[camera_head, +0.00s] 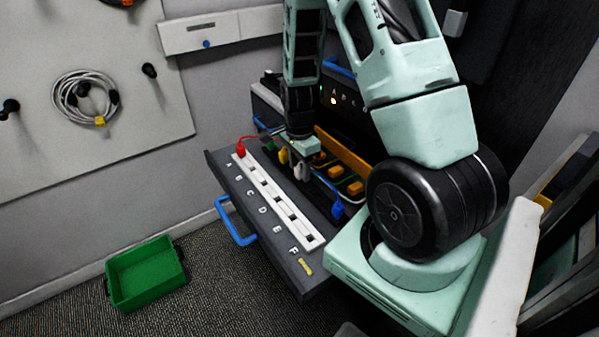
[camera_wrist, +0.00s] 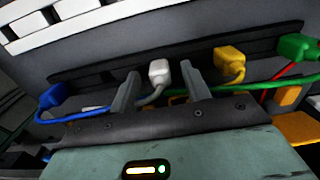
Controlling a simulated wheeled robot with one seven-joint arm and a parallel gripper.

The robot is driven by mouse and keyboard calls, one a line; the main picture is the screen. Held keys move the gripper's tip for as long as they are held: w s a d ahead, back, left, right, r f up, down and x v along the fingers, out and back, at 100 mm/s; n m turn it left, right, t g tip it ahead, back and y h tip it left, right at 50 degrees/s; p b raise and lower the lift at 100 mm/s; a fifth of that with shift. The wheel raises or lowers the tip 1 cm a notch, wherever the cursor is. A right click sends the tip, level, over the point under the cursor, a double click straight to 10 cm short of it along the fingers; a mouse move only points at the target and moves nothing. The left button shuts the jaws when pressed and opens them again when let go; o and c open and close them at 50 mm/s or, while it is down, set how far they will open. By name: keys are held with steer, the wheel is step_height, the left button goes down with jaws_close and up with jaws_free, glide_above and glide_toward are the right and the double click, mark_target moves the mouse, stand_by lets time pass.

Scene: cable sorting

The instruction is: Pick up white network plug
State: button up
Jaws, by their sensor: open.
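The white network plug (camera_wrist: 160,70) stands in a dark holder strip between my gripper's two fingers in the wrist view. A grey-white cable trails from it toward the gripper. In the head view the white plug (camera_head: 302,173) shows just below my gripper (camera_head: 297,161). My gripper (camera_wrist: 158,76) is open, with one finger on each side of the plug. Gaps seem to show on both sides, but I cannot tell whether either finger touches it.
A yellow plug (camera_wrist: 230,62) and a green plug (camera_wrist: 297,47) stand right of the white one; a blue plug (camera_wrist: 52,96) is left. A white socket strip (camera_head: 278,202) lies along the open drawer, with a red plug (camera_head: 240,149) at its far end. A green bin (camera_head: 146,272) stands on the floor.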

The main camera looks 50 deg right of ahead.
mark_target(299, 167)
steer(key=shift+f, duration=0.6)
jaws_close()
steer(key=shift+r, duration=0.1)
step_height(299, 167, up, 10)
steer(key=shift+f, duration=0.15)
step_height(299, 167, up, 4)
steer(key=p, duration=0.4)
steer(key=shift+f, duration=0.15)
